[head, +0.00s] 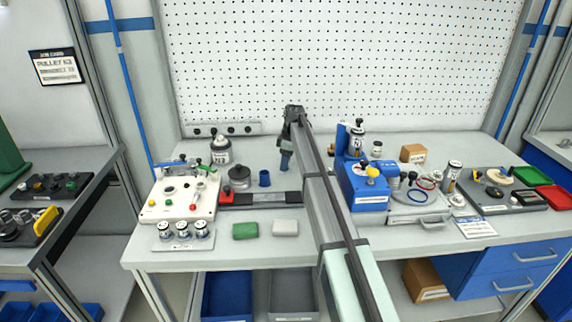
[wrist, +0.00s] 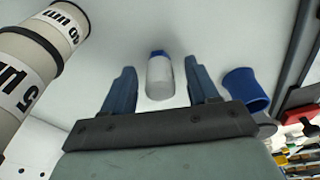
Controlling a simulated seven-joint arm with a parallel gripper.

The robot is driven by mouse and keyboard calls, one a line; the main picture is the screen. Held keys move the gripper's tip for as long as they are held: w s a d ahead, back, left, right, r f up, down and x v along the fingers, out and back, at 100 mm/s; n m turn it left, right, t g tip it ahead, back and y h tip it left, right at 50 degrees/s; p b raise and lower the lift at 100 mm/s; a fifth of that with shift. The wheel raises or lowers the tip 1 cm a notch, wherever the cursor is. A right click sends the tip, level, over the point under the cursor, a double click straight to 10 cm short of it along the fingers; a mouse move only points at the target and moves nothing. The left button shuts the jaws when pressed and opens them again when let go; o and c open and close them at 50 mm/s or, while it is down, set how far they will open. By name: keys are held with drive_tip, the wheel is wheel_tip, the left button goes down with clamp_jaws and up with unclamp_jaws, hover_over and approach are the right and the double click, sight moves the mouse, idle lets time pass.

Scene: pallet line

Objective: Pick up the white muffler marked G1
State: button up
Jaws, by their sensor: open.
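A small white cylinder with a blue end (wrist: 160,77) shows in the wrist view, between and beyond my fingers. It looks like the white muffler, but no G1 mark can be read on it. My gripper (wrist: 160,88) is open, with one blue-grey finger on each side of the cylinder and a gap to each. I cannot tell how far beyond the fingertips it lies. In the head view my gripper (head: 286,161) points down over the rear middle of the bench, and I cannot make out the white cylinder there.
A blue cup (wrist: 246,90) stands close beside my right finger in the wrist view; it also shows in the head view (head: 264,178). Large cylinders marked in µm (wrist: 30,62) are at the left. A blue unit (head: 366,190) stands right of my arm.

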drive_tip(key=shift+c, duration=0.3)
clamp_jaws()
